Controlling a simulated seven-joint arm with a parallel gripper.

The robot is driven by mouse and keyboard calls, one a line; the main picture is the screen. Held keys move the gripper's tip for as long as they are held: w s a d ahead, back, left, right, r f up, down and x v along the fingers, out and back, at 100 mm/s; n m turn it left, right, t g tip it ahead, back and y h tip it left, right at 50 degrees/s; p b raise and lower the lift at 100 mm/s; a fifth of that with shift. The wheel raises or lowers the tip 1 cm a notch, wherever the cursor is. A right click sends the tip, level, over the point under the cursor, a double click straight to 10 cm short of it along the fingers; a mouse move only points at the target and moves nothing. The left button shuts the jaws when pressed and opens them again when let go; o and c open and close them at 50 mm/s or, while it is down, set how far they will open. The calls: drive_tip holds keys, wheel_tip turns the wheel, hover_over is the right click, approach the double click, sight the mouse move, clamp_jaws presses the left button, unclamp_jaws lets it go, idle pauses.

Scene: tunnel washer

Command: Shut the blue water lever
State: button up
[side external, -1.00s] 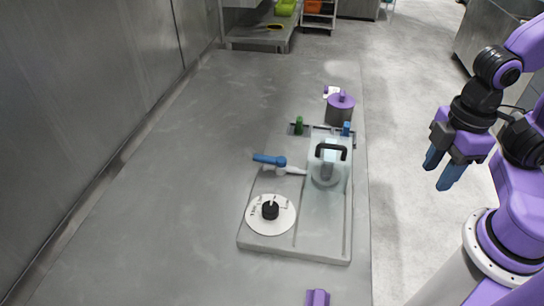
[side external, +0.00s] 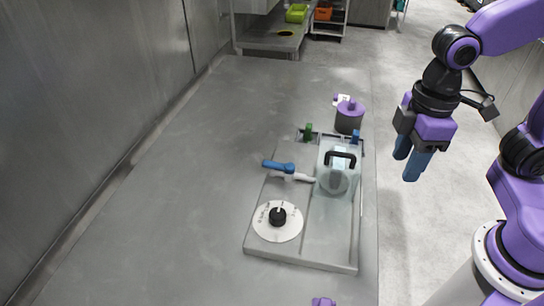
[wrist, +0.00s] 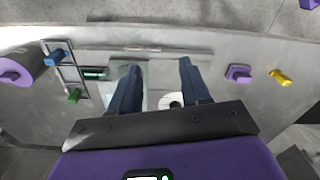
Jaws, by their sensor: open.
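The blue water lever (side external: 278,166) sits on a white pipe at the left side of a grey tray-like panel (side external: 318,248). Its handle points left, roughly in line with the pipe. My gripper (side external: 407,163) is open and empty, up in the air to the right of the panel and apart from the lever. In the wrist view its two blue fingers (wrist: 156,85) hang apart above the panel. The lever cannot be made out in the wrist view; the fingers and palm may hide it.
A clear cover with a black handle (side external: 340,154) stands right of the lever. A white dial with a black knob (side external: 278,216) lies in front. Green (side external: 308,132) and blue (side external: 356,137) pieces and a purple-topped pot (side external: 350,115) are behind. The bench left of the panel is clear.

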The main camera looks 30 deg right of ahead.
drive_tip(key=w+a+r+m, duration=0.2)
drive_tip(key=w+a+r, duration=0.2)
drive_tip(key=w+a, duration=0.7)
drive_tip(key=m, duration=0.1)
approach(270, 163)
wheel_tip(270, 163, down, 8)
drive_tip(key=shift+w+r, duration=0.1)
clamp_jaws()
